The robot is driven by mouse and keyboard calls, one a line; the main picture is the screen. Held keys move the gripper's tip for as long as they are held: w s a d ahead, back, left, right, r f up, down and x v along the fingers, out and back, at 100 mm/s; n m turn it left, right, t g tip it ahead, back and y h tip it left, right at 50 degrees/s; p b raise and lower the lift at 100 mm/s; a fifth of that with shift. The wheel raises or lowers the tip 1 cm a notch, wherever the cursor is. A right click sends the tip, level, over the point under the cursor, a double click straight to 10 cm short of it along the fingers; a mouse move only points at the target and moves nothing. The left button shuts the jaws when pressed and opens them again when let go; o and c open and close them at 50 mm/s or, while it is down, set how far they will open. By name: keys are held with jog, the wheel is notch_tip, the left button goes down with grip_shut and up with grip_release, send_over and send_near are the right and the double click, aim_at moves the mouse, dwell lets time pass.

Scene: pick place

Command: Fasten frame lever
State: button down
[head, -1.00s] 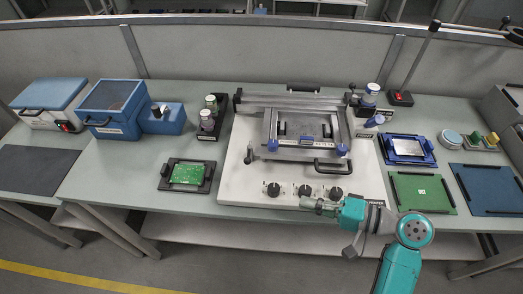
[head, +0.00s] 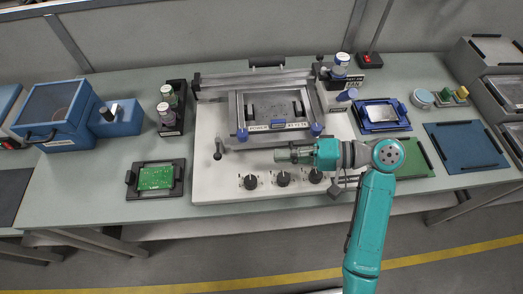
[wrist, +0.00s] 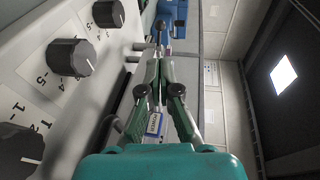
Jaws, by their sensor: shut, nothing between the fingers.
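A printing unit with a white base (head: 208,184) stands on the bench, carrying a metal frame (head: 238,118) with blue corner knobs. A small lever with a dark knob (head: 218,155) stands at the frame's left front; a dark-tipped post that looks like it shows beyond my fingers in the wrist view (wrist: 159,27). My gripper (head: 279,155) is shut and empty, pointing left over the unit's front, to the right of the lever and apart from it. In the wrist view its fingers (wrist: 159,56) converge. My gripper hides part of the frame's front handle.
Black dials (head: 283,179) line the unit's front below my gripper. A green board in a black holder (head: 155,178) lies left. Bottles (head: 166,116) stand behind it. A blue tray (head: 383,115) and a green mat (head: 415,160) lie right.

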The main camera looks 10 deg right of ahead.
send_near(218, 145)
jog(key=a, duration=0.2)
jog(key=s+a, duration=0.1)
jog(key=a, duration=0.1)
jog(key=s+a+f, duration=0.1)
jog(key=a, duration=0.1)
jog(key=shift+s, duration=0.1)
jog(key=shift+a, duration=0.2)
